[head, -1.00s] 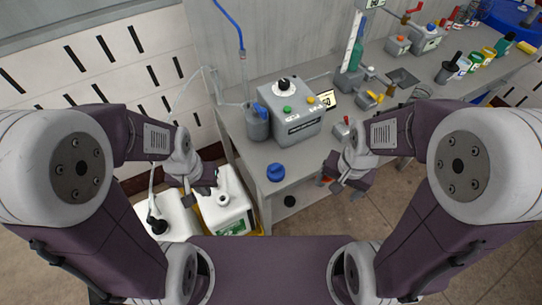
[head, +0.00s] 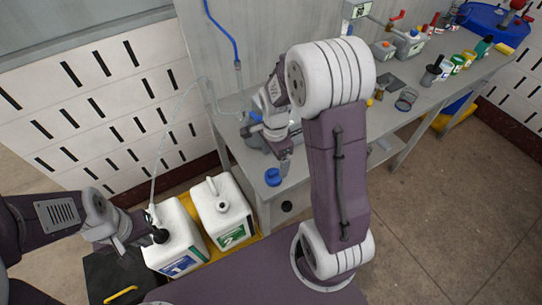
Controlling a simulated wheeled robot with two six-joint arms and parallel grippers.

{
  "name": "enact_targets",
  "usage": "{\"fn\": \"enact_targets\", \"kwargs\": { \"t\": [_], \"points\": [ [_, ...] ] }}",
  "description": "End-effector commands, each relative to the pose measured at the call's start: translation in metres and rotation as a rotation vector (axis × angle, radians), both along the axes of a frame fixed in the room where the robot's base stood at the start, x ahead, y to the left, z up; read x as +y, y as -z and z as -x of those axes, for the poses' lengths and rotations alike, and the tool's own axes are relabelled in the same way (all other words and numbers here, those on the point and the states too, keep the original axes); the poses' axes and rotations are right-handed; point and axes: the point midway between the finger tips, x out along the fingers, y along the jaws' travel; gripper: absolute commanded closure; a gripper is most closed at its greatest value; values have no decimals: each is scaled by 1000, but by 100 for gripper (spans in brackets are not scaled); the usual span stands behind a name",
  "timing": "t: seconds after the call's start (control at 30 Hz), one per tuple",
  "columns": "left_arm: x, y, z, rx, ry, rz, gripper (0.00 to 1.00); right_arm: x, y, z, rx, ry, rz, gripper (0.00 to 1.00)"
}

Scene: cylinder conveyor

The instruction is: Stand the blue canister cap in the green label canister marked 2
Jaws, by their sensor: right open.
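The canister marked 2 (head: 225,226) is white with a green label and stands upright; its mouth (head: 222,207) faces up. Left of it stands a white canister marked 1 (head: 178,242) with a blue label. A round blue cap (head: 273,177) lies on the grey bench's front edge. My right gripper (head: 285,160) is open just behind the blue cap, apart from the canisters.
Both canisters stand in a yellow tray (head: 206,255). My right arm hides much of the grey bench (head: 297,188) and the machine on it. Several small pots and tools stand along the bench's right side. Floor at right is clear.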

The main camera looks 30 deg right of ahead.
Motion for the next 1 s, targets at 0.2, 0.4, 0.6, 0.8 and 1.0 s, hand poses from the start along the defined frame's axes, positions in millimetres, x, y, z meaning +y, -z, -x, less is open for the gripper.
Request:
{"fn": "enact_targets", "kwargs": {
  "t": [0.2,0.4,0.6,0.8,1.0],
  "points": [
    [0,3,0,0,0,0,100,1,46,2,6,-1,-1,18],
    [0,4,0,0,0,0,100,1,72,1,3,-2,-1,18],
    [0,4,0,0,0,0,100,1,77,1,1,-2,0,18],
    [0,4,0,0,0,0,100,1,77,1,0,-2,0,38],
    [0,4,0,0,0,0,100,1,77,0,0,-2,0,50]
  ]
}}
